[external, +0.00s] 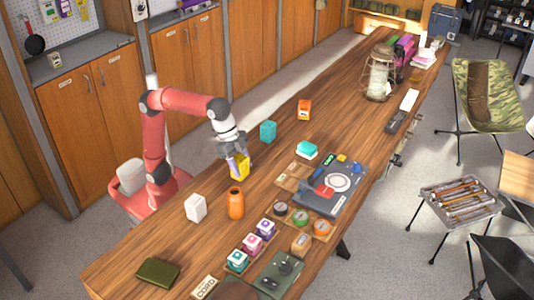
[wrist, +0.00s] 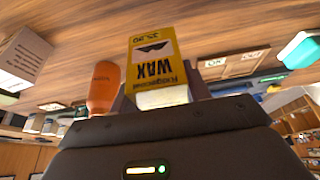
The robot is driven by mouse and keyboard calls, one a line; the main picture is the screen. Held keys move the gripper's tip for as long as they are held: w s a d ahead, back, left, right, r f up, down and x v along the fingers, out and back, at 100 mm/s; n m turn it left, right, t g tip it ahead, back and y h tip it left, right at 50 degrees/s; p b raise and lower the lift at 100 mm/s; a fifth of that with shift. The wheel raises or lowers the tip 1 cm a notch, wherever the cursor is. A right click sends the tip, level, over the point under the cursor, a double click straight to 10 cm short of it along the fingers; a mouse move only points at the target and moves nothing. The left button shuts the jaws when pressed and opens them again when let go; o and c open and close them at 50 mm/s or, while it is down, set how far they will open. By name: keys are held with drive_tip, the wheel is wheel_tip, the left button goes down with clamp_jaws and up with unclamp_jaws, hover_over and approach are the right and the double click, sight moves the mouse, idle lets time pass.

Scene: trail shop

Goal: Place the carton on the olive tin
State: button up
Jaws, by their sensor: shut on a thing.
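My gripper (external: 236,154) is shut on a yellow carton (external: 241,168), near the left edge of the wooden table. In the wrist view the carton (wrist: 156,62) sits between the fingers (wrist: 160,98), its black WAX label upside down and its pale end towards the camera. I cannot tell if the carton touches the table. The olive tin (external: 158,271), flat and dark green, lies at the table's near left end, well away from my gripper. Nothing is on top of it. I cannot make it out in the wrist view.
An orange bottle (external: 235,203) and a white box (external: 195,207) stand between the carton and the olive tin. A teal box (external: 268,131) is just beyond my gripper. Small boxes (external: 252,243) and a grey-blue device (external: 332,186) lie to the right. Bare wood surrounds the tin's left side.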

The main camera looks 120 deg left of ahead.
drive_tip(key=shift+a+f, duration=0.2)
drive_tip(key=shift+f, duration=0.15)
drive_tip(key=w+d+r, duration=0.4)
drive_tip(key=w, duration=0.1)
wheel_tip(320, 180, down, 8)
drive_tip(key=b, duration=0.2)
drive_tip(key=shift+s+r+b, duration=0.1)
drive_tip(key=shift+b, duration=0.3)
drive_tip(key=o, duration=0.8)
drive_tip(key=p+v, duration=0.2)
drive_tip(key=v, duration=1)
